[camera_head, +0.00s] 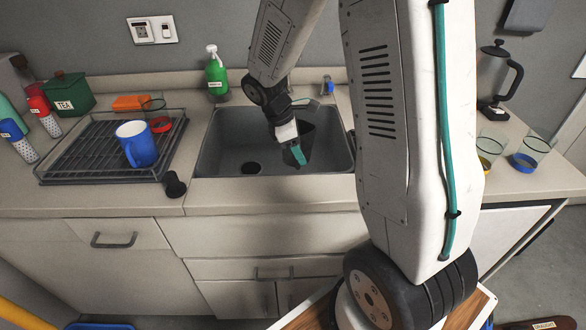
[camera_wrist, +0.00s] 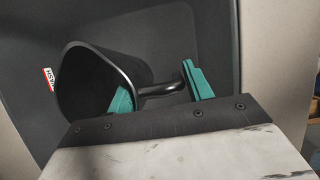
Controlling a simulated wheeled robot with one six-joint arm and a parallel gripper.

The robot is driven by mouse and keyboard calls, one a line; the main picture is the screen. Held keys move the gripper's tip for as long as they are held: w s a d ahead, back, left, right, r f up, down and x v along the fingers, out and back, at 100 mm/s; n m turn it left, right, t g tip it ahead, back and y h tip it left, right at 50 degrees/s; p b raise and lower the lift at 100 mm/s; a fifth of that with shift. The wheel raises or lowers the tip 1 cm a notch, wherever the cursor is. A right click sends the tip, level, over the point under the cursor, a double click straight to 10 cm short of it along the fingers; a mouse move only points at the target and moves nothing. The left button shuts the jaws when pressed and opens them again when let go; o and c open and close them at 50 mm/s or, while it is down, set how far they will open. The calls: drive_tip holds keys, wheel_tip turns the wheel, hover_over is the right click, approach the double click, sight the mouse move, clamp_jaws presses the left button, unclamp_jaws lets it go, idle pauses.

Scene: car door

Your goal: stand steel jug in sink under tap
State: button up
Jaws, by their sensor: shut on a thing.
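The steel jug (camera_wrist: 72,108) looks dark in the wrist view, with its mouth facing the camera and tilted in the picture. Its handle (camera_wrist: 160,89) runs toward the right. My gripper (camera_wrist: 160,92) is shut on the jug at its handle side; one teal finger shows at the mouth, the other beyond the handle. In the head view the jug (camera_head: 324,146) is a dark shape inside the sink (camera_head: 225,150), beside my gripper (camera_head: 297,153). I cannot tell whether its base touches the sink floor. The tap (camera_head: 327,86) shows only in part behind the sink, beside my arm.
A drying rack (camera_head: 75,172) with a blue mug (camera_head: 137,145) stands left of the sink. A green bottle (camera_head: 216,72) stands behind it. A coffee press (camera_head: 493,75) and glasses (camera_head: 535,146) are at the right. A black object (camera_head: 175,184) lies near the counter's front edge.

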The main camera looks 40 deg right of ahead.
wheel_tip(320, 180, down, 8)
drive_tip(key=shift+a+f, duration=0.1)
drive_tip(key=o, duration=1.4)
drive_tip(key=v, duration=1.2)
drive_tip(key=s+a+r+m+t+y, duration=0.15)
drive_tip(key=s+a+r+m, duration=0.3)
drive_tip(key=s+r, duration=0.6)
drive_tip(key=s+a+r+m, duration=0.1)
drive_tip(key=s+r+m, duration=0.1)
drive_tip(key=s, duration=0.3)
drive_tip(key=s+a+r+m+t+y, duration=0.1)
drive_tip(key=s+a+m, duration=0.1)
drive_tip(key=s, duration=0.2)
drive_tip(key=s+a+r+m+t+y, duration=0.1)
drive_tip(key=s+r+m, duration=0.1)
drive_tip(key=s, duration=0.3)
drive_tip(key=shift+s+a+r+m, duration=0.3)
drive_tip(key=shift+s+a+m, duration=0.1)
drive_tip(key=shift+m, duration=0.15)
